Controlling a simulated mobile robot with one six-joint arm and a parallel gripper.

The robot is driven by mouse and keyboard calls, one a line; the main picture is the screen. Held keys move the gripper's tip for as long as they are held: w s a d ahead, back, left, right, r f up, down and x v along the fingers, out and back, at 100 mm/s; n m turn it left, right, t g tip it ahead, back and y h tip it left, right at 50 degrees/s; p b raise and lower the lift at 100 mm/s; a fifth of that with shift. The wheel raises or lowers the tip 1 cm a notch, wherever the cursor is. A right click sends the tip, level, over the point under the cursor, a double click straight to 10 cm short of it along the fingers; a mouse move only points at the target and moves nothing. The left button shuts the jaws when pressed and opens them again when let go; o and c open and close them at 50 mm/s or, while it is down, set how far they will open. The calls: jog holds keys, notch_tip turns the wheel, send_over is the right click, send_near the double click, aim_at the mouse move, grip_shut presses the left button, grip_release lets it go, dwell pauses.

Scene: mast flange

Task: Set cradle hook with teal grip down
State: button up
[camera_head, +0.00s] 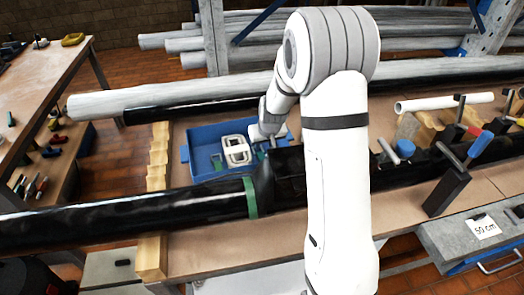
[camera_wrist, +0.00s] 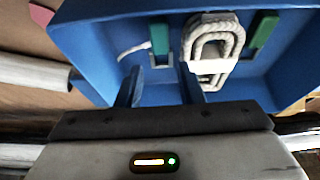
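My gripper (camera_wrist: 162,85) points down into a blue bin (camera_wrist: 90,35). Its two dark fingers are apart with nothing visibly clamped between them. A green-teal grip (camera_wrist: 160,38) with a short grey piece below it lies in the bin, just beyond the gap between the fingers. It looks like the cradle hook, but its full shape is hidden. A second green grip (camera_wrist: 262,30) lies at the right of the bin. In the head view, the blue bin (camera_head: 200,150) stands on the bench and my gripper (camera_head: 268,132) is over its right part, partly hidden by my arm.
A white rope coil (camera_wrist: 213,45) lies between the two green grips, close to the right finger. A long black mast (camera_head: 130,215) with a green band runs in front of the bin. A grey pole (camera_head: 170,95) lies behind it. Clamps (camera_head: 450,185) stand at right.

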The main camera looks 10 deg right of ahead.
jog(key=shift+v, duration=1.7)
jog(key=shift+a, duration=0.1)
jog(key=s+r+p, duration=0.8)
jog(key=s+r, duration=1.1)
jog(key=r, duration=0.4)
jog(key=s+r+p, duration=0.3)
jog(key=s+r, duration=0.1)
jog(key=s, duration=0.8)
jog(key=shift+m+g, duration=0.4)
jog(key=shift+g, duration=0.1)
jog(key=b+x, duration=0.2)
jog(key=x, duration=0.1)
jog(key=b+x, duration=0.1)
jog(key=b, duration=0.1)
jog(key=shift+s+a+f, duration=0.1)
jog(key=shift+s+f, duration=0.2)
jog(key=shift+f, duration=0.15)
